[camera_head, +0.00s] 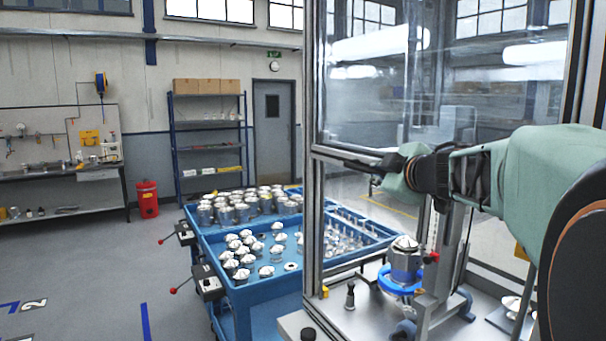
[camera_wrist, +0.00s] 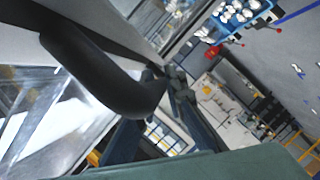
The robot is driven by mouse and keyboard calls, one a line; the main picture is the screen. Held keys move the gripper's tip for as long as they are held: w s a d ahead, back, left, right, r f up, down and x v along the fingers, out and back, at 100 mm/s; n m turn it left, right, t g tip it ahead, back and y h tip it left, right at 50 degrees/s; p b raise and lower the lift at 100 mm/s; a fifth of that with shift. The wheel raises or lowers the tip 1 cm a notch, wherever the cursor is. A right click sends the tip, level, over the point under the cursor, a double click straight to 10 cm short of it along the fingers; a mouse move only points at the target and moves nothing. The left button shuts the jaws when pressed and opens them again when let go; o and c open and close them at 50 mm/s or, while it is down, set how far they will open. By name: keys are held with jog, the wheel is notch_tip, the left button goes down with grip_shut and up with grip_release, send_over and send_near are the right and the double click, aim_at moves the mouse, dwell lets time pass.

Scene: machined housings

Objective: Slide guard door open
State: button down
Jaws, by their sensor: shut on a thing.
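The guard door (camera_head: 385,70) is a clear pane in a metal frame at the upper right of the head view. Its bottom rail is at about the height of my gripper, and the space below the rail looks open. My gripper (camera_head: 372,165) reaches in from the right and is shut at the rail, on the door handle. The black curved door handle (camera_wrist: 95,65) fills the left of the wrist view, and its near end meets my gripper (camera_wrist: 172,88). The fingertips are small and partly hidden, so the exact contact is hard to see.
Inside the enclosure stand a fixture with a blue ring (camera_head: 400,281) and a small dark peg (camera_head: 350,296). A blue cart (camera_head: 255,300) with several metal parts stands to the left. A shelf (camera_head: 207,130) and a red bin (camera_head: 147,198) are farther back.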

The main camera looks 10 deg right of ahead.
jog(key=shift+r, duration=0.1)
jog(key=c, duration=2)
grip_release()
jog(key=shift+o, duration=0.2)
jog(key=r, duration=1)
jog(key=shift+s+d+r, duration=0.15)
jog(key=shift+s+r, duration=0.1)
jog(key=shift+w+f, duration=0.2)
jog(key=shift+w, duration=0.15)
jog(key=shift+s+a, duration=0.1)
jog(key=shift+a, duration=0.1)
